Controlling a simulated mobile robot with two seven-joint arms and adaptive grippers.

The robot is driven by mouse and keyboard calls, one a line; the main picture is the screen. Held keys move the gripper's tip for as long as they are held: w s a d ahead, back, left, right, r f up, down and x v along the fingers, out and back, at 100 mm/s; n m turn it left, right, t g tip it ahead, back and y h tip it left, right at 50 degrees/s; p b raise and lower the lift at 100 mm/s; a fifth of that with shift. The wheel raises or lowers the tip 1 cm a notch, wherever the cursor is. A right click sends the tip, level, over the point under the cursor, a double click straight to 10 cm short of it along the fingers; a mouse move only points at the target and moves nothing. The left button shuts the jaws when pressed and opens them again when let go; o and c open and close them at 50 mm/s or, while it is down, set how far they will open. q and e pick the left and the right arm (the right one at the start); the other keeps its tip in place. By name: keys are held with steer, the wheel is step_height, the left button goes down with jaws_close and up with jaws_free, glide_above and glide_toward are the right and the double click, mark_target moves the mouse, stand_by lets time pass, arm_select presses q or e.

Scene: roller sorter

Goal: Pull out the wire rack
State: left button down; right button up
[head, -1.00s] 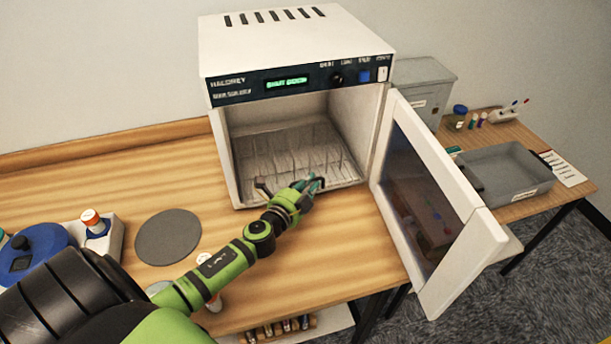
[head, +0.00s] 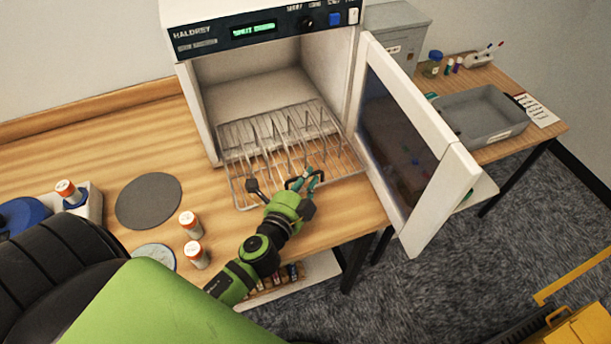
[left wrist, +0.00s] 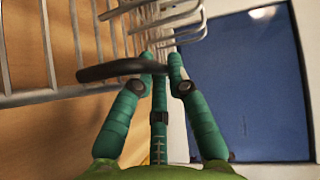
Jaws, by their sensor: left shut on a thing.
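The wire rack (head: 283,142) is partly out of the white oven-like cabinet (head: 270,95). Its front part extends over the wooden bench, while its back part is still inside the opening. My left gripper (head: 302,184) is at the rack's front edge, shut on its dark handle. In the left wrist view the teal fingers (left wrist: 161,62) close at the dark handle (left wrist: 115,69), with the rack's wires (left wrist: 45,50) beyond. The fingers hide part of the grip. The cabinet door (head: 410,145) stands open to the right. My right gripper is not in view.
On the bench (head: 330,215) are a grey disc (head: 148,201) and orange-capped bottles (head: 190,224) left of the rack. A grey tray (head: 485,115) sits on the side table at right. A yellow object (head: 580,325) stands on the floor at lower right.

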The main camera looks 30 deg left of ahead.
arm_select(q)
steer(key=c, duration=1.5)
jaws_free()
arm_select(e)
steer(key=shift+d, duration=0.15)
arm_select(q)
steer(key=shift+s, duration=0.1)
steer(key=s, duration=0.4)
steer(key=s+r, duration=0.1)
steer(key=s, duration=0.2)
steer(key=shift+s+d+r, duration=0.1)
steer(key=shift+d, duration=0.15)
